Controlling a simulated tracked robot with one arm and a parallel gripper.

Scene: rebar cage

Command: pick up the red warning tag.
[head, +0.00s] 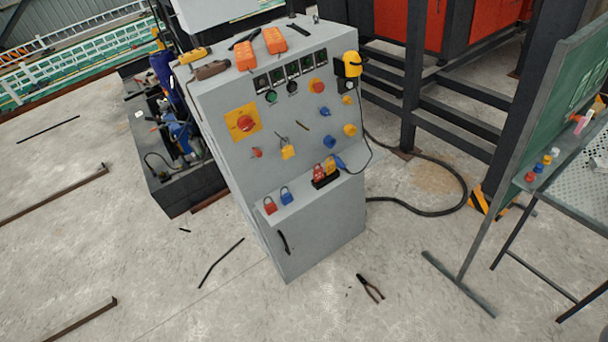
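A small red tag-like piece (319,171) stands in a black holder (325,182) on the ledge of the grey control cabinet (325,235). An orange-yellow piece (330,165) stands close beside it on the right, and a blue item (339,161) is just beyond. The red piece's markings are too small to read. My gripper is not in view.
A red padlock (270,207) and a blue padlock (287,197) sit on the ledge's left. Knobs and a yellow-backed switch (243,123) project above. A black cable (430,211) and pliers (370,288) lie on the floor. A green board (560,95) stands right.

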